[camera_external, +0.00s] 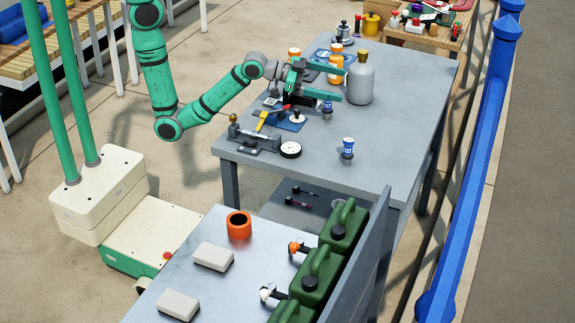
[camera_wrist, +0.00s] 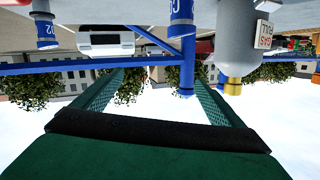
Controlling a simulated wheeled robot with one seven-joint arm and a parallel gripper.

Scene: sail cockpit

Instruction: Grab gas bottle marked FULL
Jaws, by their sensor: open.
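A grey gas bottle (camera_external: 360,82) with a narrower neck stands upright on the grey workbench (camera_external: 400,135). In the wrist view, which is upside down, the bottle (camera_wrist: 230,40) has a brass-coloured top and a white tag (camera_wrist: 264,34) with red letters that read GAS FULL. My gripper (camera_external: 341,82) is open and empty, its green fingers pointing toward the bottle from the left. In the wrist view the open fingers (camera_wrist: 158,82) have clear space between them, and the bottle is to the right of the right finger. I cannot tell whether a fingertip touches it.
Orange jars (camera_external: 336,62) stand behind the gripper. A gauge (camera_external: 290,149) and tools lie at the front left. The bench right of the bottle is clear.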

